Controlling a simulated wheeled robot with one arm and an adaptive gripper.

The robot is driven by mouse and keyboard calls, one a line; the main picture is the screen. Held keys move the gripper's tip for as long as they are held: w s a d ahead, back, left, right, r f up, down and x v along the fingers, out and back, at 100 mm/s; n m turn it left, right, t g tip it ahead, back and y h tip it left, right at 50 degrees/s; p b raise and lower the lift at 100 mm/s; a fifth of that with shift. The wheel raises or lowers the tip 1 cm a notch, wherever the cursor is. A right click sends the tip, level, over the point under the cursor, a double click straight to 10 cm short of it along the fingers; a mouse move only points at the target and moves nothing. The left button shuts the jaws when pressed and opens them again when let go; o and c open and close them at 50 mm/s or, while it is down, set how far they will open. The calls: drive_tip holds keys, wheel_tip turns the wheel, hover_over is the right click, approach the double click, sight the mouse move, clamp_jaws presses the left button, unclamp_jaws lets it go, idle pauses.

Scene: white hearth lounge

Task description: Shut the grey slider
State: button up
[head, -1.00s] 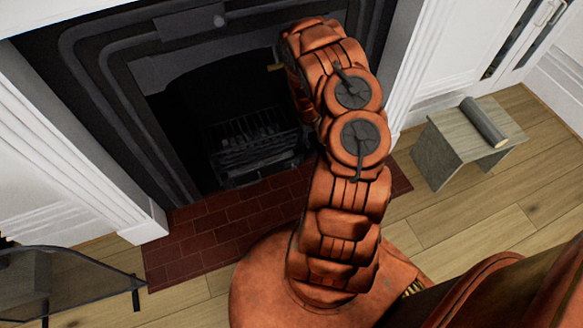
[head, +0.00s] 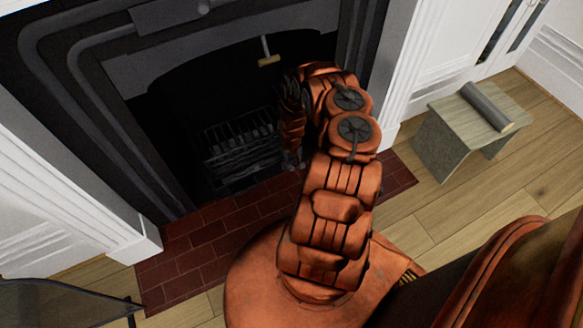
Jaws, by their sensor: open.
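A grey plate with a round knob (head: 170,12) sits on the dark fireplace surround at the top edge, partly cut off; it may be the grey slider, but I cannot be sure. A short pull rod with a tan grip (head: 268,60) hangs at the top of the firebox opening. My gripper (head: 292,165) points down in front of the firebox, below and to the right of the tan grip and apart from it. It is small and dark here, open, with nothing visible in it. My arm hides the right part of the opening.
A black grate (head: 240,145) stands inside the firebox. A red brick hearth (head: 215,235) lies before it. A small grey-green stool (head: 445,135) bearing a grey cylinder (head: 487,107) stands right. A dark glass screen (head: 60,305) is at lower left. White cabinets are at upper right.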

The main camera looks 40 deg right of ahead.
sight(291, 167)
drive_tip(key=shift+w+d+f+b, duration=0.1)
drive_tip(key=shift+f+b, duration=0.6)
drive_tip(key=shift+f, duration=1.1)
drive_tip(key=shift+c, duration=0.2)
clamp_jaws()
